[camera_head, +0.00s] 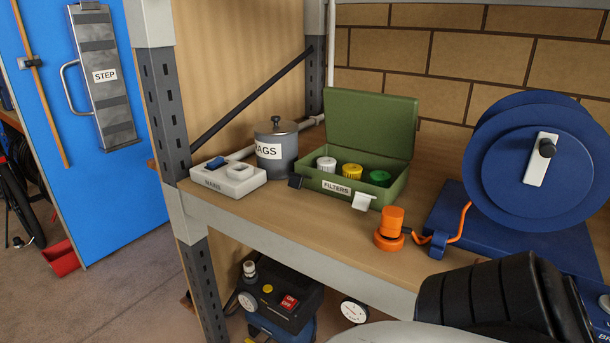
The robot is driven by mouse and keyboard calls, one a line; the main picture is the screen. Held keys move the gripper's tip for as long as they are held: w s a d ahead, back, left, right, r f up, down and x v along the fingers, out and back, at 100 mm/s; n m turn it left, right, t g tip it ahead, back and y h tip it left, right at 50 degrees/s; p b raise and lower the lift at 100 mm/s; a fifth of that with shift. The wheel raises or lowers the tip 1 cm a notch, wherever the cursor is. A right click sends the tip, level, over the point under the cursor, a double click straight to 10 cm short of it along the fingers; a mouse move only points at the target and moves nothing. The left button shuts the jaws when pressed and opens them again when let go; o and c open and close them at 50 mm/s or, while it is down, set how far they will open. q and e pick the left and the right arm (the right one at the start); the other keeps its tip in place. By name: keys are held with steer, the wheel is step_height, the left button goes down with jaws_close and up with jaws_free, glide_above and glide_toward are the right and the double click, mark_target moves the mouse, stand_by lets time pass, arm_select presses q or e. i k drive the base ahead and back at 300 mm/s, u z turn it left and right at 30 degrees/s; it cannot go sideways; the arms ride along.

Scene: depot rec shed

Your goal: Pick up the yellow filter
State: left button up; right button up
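The yellow filter (352,171) is a small ribbed cap in the open green box (337,198) labelled FILTERS, on the wooden shelf. It sits between a white filter (326,164) on its left and a green filter (379,177) on its right. Its lower part is hidden by the box's front wall. The box's lid (371,122) stands up at the back. Neither of my grippers is in view.
A lidded grey RAGS pot (276,151) and a white block with slots (228,179) stand left of the box. An orange fitting (390,222) and a large blue reel (525,165) are to its right. A grey shelf post (168,90) rises at the left.

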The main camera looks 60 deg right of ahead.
mark_target(352, 170)
steer(key=i, duration=2.8)
steer(key=z, duration=2.6)
